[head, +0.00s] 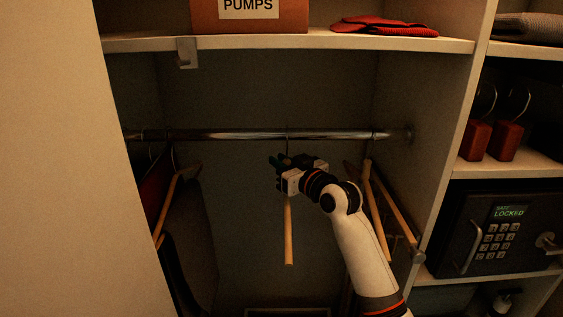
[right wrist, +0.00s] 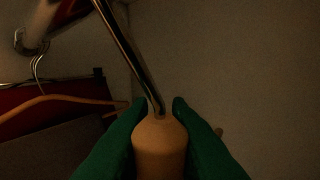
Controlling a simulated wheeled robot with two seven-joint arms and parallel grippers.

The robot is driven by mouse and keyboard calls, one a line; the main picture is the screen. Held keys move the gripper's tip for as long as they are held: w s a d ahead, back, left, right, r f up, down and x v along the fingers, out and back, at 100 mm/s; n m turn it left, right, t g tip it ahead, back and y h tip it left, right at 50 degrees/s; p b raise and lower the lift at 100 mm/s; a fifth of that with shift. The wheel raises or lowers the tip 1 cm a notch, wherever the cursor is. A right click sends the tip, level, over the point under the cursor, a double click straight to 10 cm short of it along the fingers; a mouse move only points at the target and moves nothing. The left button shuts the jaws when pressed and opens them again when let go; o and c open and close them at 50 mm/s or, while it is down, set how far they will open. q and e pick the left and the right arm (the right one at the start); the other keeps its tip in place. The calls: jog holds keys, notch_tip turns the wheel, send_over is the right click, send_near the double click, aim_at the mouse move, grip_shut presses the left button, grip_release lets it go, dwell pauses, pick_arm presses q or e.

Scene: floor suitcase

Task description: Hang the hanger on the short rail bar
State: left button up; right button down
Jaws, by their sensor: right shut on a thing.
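The metal rail bar (head: 250,135) runs across the closet under the shelf; part of a bar also shows at the top left of the right wrist view (right wrist: 42,22). My right gripper (head: 281,162) is just below the middle of the bar, its green fingers shut on the neck of a wooden hanger (head: 289,236). The hanger hangs down end-on below the gripper. In the right wrist view, its wooden top (right wrist: 160,146) sits between the fingers (right wrist: 157,110) and its metal hook rises up and left. The hook overlaps the bar in the head view; I cannot tell whether it rests on it. My left gripper is not in view.
Wooden hangers (head: 375,205) hang at the right end of the bar. Another hanger (head: 172,200) with dark clothing hangs at the left. A shelf (head: 250,41) with a PUMPS box (head: 250,20) and red gloves (head: 384,27) is above. A safe (head: 500,229) stands right of the divider.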

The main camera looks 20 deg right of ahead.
jog(key=c, duration=1.3)
grip_release()
jog(key=shift+o, duration=0.2)
jog(key=shift+s+d+f, duration=0.1)
jog(key=shift+s+d, duration=0.1)
jog(key=shift+s, duration=0.25)
jog(key=b+v, duration=0.3)
jog(key=v, duration=0.8)
jog(key=shift+s, duration=0.1)
